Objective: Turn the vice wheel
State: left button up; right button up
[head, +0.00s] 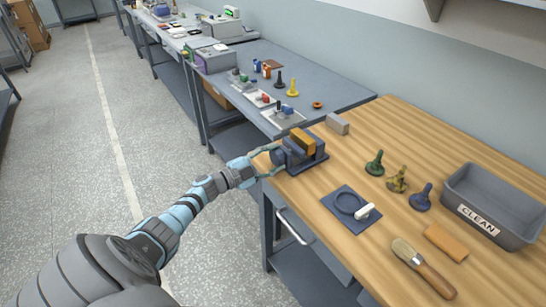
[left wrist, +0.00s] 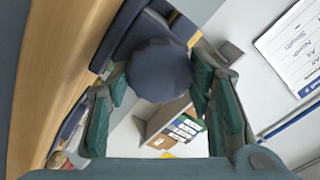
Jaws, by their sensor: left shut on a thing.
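The vice (head: 316,160) is dark blue-grey and stands at the far left corner of the wooden bench, with an orange-brown block (head: 303,141) between its jaws. Its dark round wheel (head: 279,157) faces the bench's left edge. My left gripper (head: 270,161) reaches in from the left and is shut on the wheel. In the left wrist view the wheel (left wrist: 158,73) sits between the two green-padded fingers (left wrist: 158,88), one on each side of its rim. The fingers hide part of the wheel in the head view. My right gripper is not in view.
Behind the vice lies a grey block (head: 337,124). The floor left of the bench is clear.

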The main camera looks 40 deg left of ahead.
pick_arm(q)
jog(key=shift+n, duration=0.5)
jog(key=o, duration=1.2)
jog(key=shift+c, duration=0.2)
jog(key=v, duration=1.2)
